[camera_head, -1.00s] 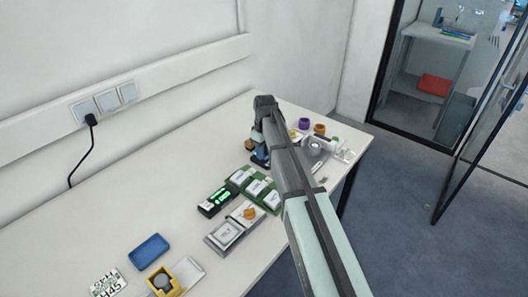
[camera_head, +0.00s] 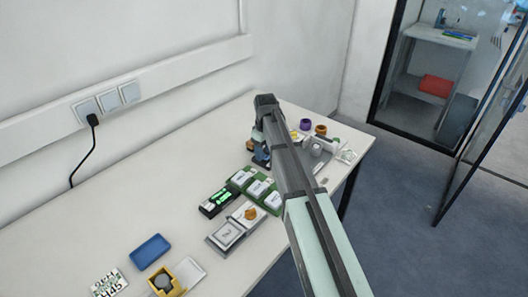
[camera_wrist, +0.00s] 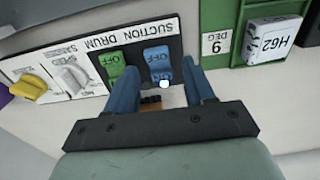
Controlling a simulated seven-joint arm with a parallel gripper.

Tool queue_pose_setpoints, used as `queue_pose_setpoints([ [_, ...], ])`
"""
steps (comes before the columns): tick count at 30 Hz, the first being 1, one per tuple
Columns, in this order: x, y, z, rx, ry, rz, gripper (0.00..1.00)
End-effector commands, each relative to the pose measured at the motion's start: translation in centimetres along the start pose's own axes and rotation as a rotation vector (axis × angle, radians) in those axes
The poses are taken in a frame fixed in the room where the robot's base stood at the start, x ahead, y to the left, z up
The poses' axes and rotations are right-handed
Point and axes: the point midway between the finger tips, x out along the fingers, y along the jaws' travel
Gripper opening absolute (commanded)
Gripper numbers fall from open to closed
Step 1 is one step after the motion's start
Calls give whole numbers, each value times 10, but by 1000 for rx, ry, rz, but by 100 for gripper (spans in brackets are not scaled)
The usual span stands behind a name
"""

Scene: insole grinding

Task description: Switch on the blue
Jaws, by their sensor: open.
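A blue rocker switch (camera_wrist: 157,62) sits on a dark panel in the wrist view, with OFF lettering on its upper part. My gripper (camera_wrist: 163,88) is open and empty, its two blue fingers straddling the area at the lower end of this switch. Whether they touch it I cannot tell. A small bright white spot shows at the switch's lower end. A green rocker switch (camera_wrist: 113,68) is left of it, partly behind the left finger. A label above reads SUCTION and DRUM. In the head view my gripper (camera_head: 262,158) is at the table's far part, and my arm hides the switches.
A yellow knob (camera_wrist: 28,88) and a white dial (camera_wrist: 72,80) lie left of the switches. A green holder (camera_wrist: 238,48) with a white block (camera_wrist: 270,38) is on the right. The table (camera_head: 100,220) also carries a blue tray (camera_head: 150,251) and a yellow box (camera_head: 188,271).

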Motion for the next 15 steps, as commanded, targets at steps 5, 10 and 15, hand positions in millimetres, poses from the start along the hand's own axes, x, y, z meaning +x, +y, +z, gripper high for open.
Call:
queue_pose_setpoints([
  [5, -22, 0, -1, 0, 2, 2, 53],
  [10, -52, 1, -1, 0, 2, 2, 53],
  [15, -82, 1, -1, 0, 2, 1, 53],
])
